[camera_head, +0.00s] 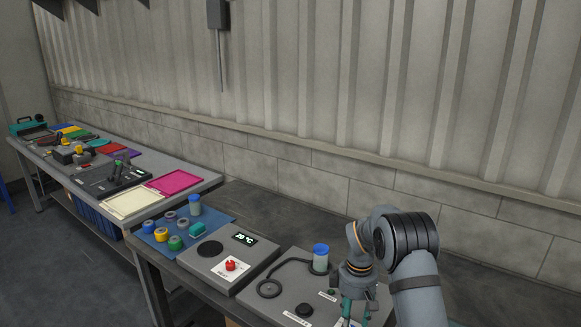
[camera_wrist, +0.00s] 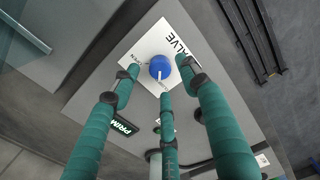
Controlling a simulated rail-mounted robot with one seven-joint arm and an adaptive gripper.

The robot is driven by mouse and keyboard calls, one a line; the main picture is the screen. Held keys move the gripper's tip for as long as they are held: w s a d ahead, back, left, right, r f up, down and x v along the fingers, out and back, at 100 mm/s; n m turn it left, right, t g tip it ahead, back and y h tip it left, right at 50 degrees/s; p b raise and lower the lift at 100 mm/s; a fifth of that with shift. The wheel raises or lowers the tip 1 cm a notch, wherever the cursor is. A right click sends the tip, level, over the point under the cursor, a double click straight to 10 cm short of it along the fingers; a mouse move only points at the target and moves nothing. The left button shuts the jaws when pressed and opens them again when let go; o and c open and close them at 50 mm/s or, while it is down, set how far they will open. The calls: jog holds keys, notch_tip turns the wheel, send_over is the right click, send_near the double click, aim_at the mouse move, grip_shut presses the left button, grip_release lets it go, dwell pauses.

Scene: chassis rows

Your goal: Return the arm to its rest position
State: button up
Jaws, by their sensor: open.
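My arm (camera_head: 412,250) reaches down at the right of the head view. My gripper (camera_head: 353,311) points down over the right end of the bench, its green fingers partly cut off by the picture's lower edge. In the wrist view, my gripper (camera_wrist: 161,82) has its green fingers spread apart with nothing held between them. A blue knob (camera_wrist: 160,67) with a white pointer sits on a white plate marked VALVE, (camera_wrist: 150,47) between the fingertips in the picture. I cannot tell whether any finger touches the knob. The knob is hidden in the head view.
A blue-capped jar (camera_head: 320,258) stands close left of my gripper, near a black hose (camera_head: 270,288). A panel with a red knob (camera_head: 230,266) and a temperature display (camera_head: 245,239) lies further left. The wall (camera_head: 430,180) runs behind the bench.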

aim_at(351, 327)
notch_tip(351, 327, down, 3)
jog(key=shift+f, duration=0.2)
jog(key=shift+m, duration=0.9)
jog(key=shift+r+m, duration=0.15)
jog(key=shift+m, duration=1.05)
jog(key=m, duration=0.5)
jog(key=m+p, duration=0.1)
jog(key=m, duration=0.3)
jog(key=shift+r+m+p, duration=0.1)
jog(key=shift+m+p, duration=0.2)
jog(key=shift+m, duration=0.1)
jog(key=m+p, duration=0.1)
jog(key=m, duration=0.3)
jog(key=shift+p, duration=0.4)
jog(key=shift+w+r+b, duration=0.1)
jog(key=shift+r+b, duration=0.2)
jog(key=shift+r, duration=0.95)
